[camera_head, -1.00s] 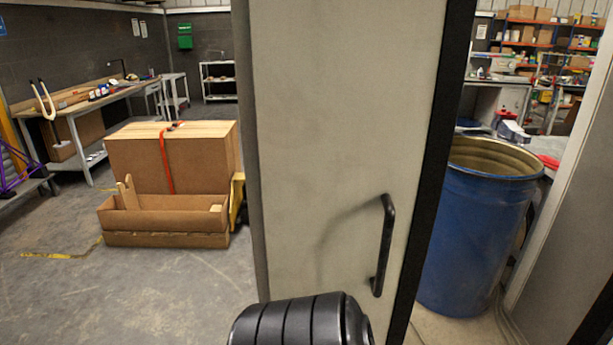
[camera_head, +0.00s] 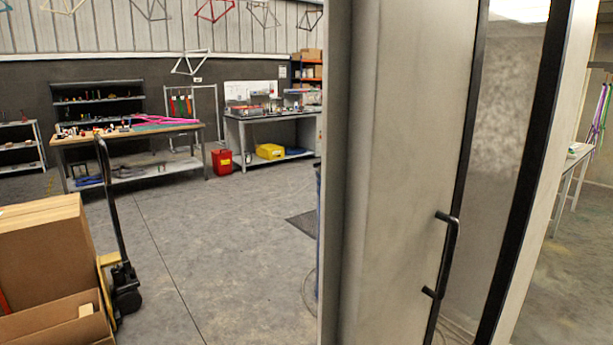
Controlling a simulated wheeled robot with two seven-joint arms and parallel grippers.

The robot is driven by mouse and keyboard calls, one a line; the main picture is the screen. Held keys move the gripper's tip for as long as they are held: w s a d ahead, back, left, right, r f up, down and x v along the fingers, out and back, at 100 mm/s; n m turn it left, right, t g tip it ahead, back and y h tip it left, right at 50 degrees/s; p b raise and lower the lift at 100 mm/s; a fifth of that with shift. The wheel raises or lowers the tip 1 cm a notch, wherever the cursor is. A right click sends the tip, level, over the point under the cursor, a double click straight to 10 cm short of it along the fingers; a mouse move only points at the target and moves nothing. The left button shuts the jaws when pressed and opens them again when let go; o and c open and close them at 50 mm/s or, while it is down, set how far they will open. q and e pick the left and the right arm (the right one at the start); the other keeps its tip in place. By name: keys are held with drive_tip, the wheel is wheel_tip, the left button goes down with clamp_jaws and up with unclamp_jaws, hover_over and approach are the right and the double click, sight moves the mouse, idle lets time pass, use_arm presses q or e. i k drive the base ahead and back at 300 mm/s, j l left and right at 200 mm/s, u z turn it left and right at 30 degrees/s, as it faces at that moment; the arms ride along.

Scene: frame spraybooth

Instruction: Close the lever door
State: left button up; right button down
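The door (camera_head: 400,150) is a tall pale grey panel right of centre in the head view, seen at a slant. A black D-shaped pull handle (camera_head: 450,250) stands on its lower right part, near a dark edge strip. Beyond that edge is a narrow pale gap, then a black-edged upright (camera_head: 531,150). The door appears to stand open, but how far I cannot tell. No lever shows apart from this handle. Neither of my grippers is in view, and nothing is seen touching the handle.
Cardboard boxes (camera_head: 50,250) and a yellow pallet truck with a black handle (camera_head: 113,210) stand at the left. Workbenches (camera_head: 130,135) line the back, with a red bin (camera_head: 222,162). The grey floor (camera_head: 200,240) between the boxes and door is clear.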

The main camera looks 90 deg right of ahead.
sight(401, 79)
drive_tip(key=i+l+z, duration=0.15)
drive_tip(key=i+z, duration=0.15)
drive_tip(key=z, duration=0.15)
drive_tip(key=i+z, duration=0.3)
drive_tip(key=z, duration=0.2)
drive_tip(key=i+z, duration=0.3)
drive_tip(key=z, duration=0.15)
drive_tip(key=i+j+z, duration=0.25)
drive_tip(key=z, duration=0.25)
drive_tip(key=i+z, duration=0.15)
drive_tip(key=z, duration=0.3)
drive_tip(key=i+z, duration=0.2)
drive_tip(key=z, duration=0.3)
drive_tip(key=i+j+z, duration=0.1)
drive_tip(key=z, duration=0.35)
drive_tip(key=i+j+z, duration=0.15)
drive_tip(key=z, duration=0.3)
drive_tip(key=i+j+z, duration=0.15)
drive_tip(key=i+z, duration=0.15)
drive_tip(key=z, duration=0.15)
drive_tip(key=i+j+z, duration=0.25)
drive_tip(key=z, duration=0.2)
drive_tip(key=i+j+z, duration=0.2)
drive_tip(key=z, duration=0.3)
drive_tip(key=j, duration=0.1)
